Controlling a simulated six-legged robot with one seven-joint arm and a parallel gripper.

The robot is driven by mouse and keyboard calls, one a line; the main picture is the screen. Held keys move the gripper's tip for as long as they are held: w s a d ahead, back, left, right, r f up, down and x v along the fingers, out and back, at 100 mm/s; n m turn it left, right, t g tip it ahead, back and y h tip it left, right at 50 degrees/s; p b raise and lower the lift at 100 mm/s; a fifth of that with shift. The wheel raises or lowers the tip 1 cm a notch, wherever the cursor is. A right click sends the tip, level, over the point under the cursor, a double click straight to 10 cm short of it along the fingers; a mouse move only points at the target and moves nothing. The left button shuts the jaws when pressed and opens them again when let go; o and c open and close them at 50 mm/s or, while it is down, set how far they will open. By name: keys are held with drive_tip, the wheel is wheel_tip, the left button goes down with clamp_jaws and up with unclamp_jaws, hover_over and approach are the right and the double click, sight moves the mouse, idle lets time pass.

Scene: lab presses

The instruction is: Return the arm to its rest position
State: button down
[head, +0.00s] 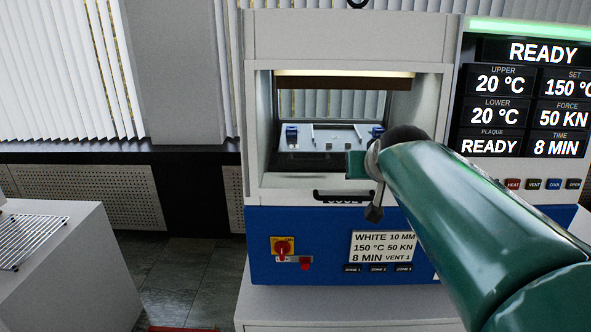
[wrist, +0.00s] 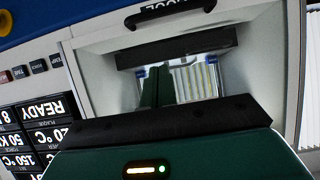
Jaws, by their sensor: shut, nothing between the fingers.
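My green arm (head: 470,220) reaches in from the lower right of the head view towards the open front of the lab press. Its dark wrist and a small green end piece of my gripper (head: 356,164) show in front of the press opening, at its lower right. In the wrist view the press is upside down. There my gripper (wrist: 156,72) points towards the opening, its two green fingers together with nothing between them. From these views I cannot tell whether the fingertips are inside the opening.
A white cabinet with a wire rack (head: 28,240) stands at the left.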

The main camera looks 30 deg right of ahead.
drive_tip(key=shift+v, duration=1.45)
drive_tip(key=a+f+n+y, duration=0.2)
drive_tip(key=a+f, duration=0.2)
drive_tip(key=a, duration=0.4)
drive_tip(key=a+f+n+y, duration=0.2)
drive_tip(key=a+f, duration=0.2)
drive_tip(key=a, duration=0.4)
drive_tip(key=s+a+f+n+g+y, duration=0.1)
drive_tip(key=s+a+f, duration=0.2)
drive_tip(key=a, duration=0.3)
drive_tip(key=s+a+f+n+g+y, duration=0.1)
drive_tip(key=s+a+f+g, duration=0.1)
drive_tip(key=a+f, duration=0.3)
drive_tip(key=shift+s+a+f+n+g, duration=0.35)
drive_tip(key=shift+s+a, duration=0.2)
drive_tip(key=shift+a, duration=0.25)
